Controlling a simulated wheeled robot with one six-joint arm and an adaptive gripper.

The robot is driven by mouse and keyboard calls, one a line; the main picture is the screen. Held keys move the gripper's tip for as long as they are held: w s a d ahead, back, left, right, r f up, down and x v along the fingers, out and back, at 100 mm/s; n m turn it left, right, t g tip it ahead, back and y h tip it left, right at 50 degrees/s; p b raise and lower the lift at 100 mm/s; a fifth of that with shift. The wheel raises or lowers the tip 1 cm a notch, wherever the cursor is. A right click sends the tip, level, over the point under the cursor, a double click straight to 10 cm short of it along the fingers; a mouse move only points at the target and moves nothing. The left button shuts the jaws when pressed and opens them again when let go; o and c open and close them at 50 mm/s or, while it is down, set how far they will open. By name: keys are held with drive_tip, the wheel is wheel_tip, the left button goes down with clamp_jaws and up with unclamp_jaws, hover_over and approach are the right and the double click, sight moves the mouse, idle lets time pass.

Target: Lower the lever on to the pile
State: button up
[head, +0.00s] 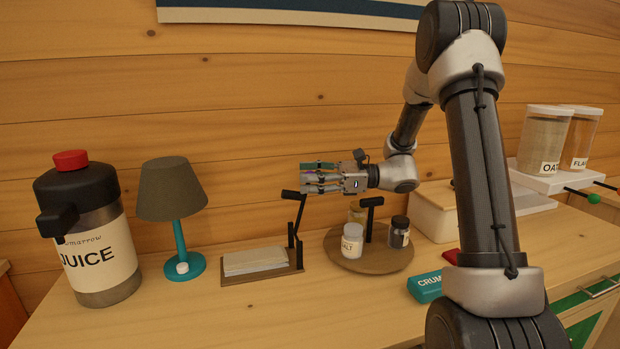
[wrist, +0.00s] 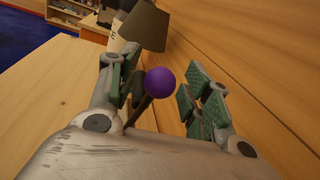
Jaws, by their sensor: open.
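A pile of pale flat sheets (head: 254,261) lies on a dark wooden base (head: 288,271) on the counter. A black jointed lever (head: 299,218) rises from the base's right end and stands up clear of the pile. In the wrist view a purple ball (wrist: 160,82) on a dark stem sits between my gripper's fingers; it looks like the lever's knob. My gripper (head: 305,177) is open, level, pointing left just above the lever's top. In the wrist view its green-padded fingers (wrist: 162,90) stand on both sides of the ball, with gaps visible. The fingers mostly hide the ball in the head view.
A lamp (head: 173,203) and a juice dispenser (head: 95,235) stand left of the base. A round turntable (head: 368,257) with a salt jar (head: 352,241) and other jars is close on its right. A teal box (head: 425,286) lies in front. The log wall is behind.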

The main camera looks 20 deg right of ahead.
clamp_jaws()
drive_tip(key=shift+a, duration=0.15)
drive_tip(key=shift+a+r+h, duration=0.2)
drive_tip(key=shift+a+h, duration=0.3)
drive_tip(key=shift+a, duration=0.2)
drive_tip(key=a+f+n+g+h, duration=0.1)
drive_tip(key=a+f+n+h, duration=0.1)
drive_tip(key=a+h, duration=0.7)
drive_tip(key=shift+a+f+n+g+h, duration=0.1)
drive_tip(key=shift+a+f+h, duration=0.8)
drive_tip(key=shift+a+f, duration=0.9)
drive_tip(key=shift+a+f+n+g+h, duration=0.1)
drive_tip(key=shift+a+f+h, duration=0.8)
drive_tip(key=shift+a+f, duration=0.85)
drive_tip(key=shift+a+f+n+g+h, duration=0.1)
drive_tip(key=shift+a+f+h, duration=1)
drive_tip(key=shift+f, duration=1.15)
drive_tip(key=shift+a, duration=0.2)
